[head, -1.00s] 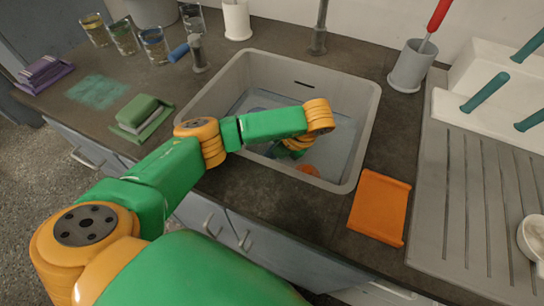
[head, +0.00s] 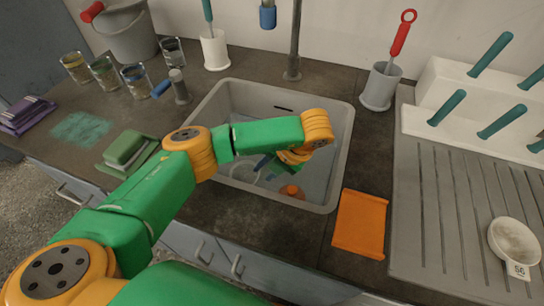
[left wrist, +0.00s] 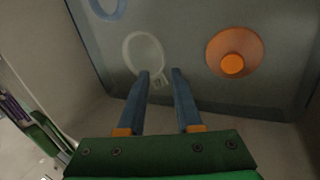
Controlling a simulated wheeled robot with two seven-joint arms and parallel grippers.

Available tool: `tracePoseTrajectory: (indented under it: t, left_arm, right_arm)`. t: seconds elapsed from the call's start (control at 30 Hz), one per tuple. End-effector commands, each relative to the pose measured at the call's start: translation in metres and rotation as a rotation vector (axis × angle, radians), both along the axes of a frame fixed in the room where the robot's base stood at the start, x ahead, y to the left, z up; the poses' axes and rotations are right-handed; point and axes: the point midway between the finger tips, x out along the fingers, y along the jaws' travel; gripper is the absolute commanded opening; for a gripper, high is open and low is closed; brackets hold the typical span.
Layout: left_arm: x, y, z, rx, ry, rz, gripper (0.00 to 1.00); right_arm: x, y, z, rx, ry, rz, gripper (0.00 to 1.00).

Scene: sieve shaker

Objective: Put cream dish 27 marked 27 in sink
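The sink (head: 341,140) holds water. My left gripper (left wrist: 161,73) is inside it, pointing down, with its blue fingers apart. In the left wrist view a pale round dish (left wrist: 144,35) lies in the sink just beyond the fingertips. Its small tag (left wrist: 157,83) shows between them, too blurred to read. I cannot tell whether the fingers touch it. In the head view my left arm partly hides the sink. Another cream dish (head: 513,241) with a numbered tag sits on the drainboard at the right; its number does not read clearly as 27. My right gripper is not in view.
An orange object (left wrist: 235,52) and a blue ring (left wrist: 107,8) are in the sink. A grey cup (head: 381,88) with a red-handled brush and the tap (head: 294,45) stand behind.

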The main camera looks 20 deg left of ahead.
Motion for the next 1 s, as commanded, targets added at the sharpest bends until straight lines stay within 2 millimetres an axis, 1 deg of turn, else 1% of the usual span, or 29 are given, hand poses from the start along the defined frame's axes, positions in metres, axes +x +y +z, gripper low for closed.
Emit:
tracePoseTrajectory:
  t: [0.03, 0.1, 0.23, 0.33, 0.77, 0.83, 0.93, 1.0]
  left_arm:
    - [0.001, -0.007, 0.021, 0.000, -0.004, -0.005, 0.34]
    - [0.000, -0.014, 0.034, 0.001, -0.004, -0.002, 0.34]
    - [-0.001, -0.024, 0.048, 0.000, -0.002, -0.001, 0.34]
    - [-0.002, -0.026, 0.052, -0.001, 0.001, -0.001, 0.34]
    - [-0.002, -0.027, 0.053, -0.001, 0.001, 0.000, 0.34]
    - [-0.002, -0.027, 0.065, -0.001, 0.001, 0.000, 0.34]
    - [-0.002, -0.027, 0.092, -0.001, 0.000, 0.000, 0.34]
    - [-0.002, -0.027, 0.107, -0.001, 0.001, 0.000, 0.34]
  right_arm:
    - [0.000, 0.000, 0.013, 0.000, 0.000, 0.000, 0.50]
    - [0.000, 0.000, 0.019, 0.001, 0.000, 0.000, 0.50]
    - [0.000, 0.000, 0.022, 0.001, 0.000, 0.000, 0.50]
    - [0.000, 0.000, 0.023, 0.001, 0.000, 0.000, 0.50]
    - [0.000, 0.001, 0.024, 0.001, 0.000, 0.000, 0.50]
    - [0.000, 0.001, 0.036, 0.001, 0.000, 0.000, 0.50]
    - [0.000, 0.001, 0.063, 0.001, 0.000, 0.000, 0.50]
    - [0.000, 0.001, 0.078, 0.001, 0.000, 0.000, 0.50]
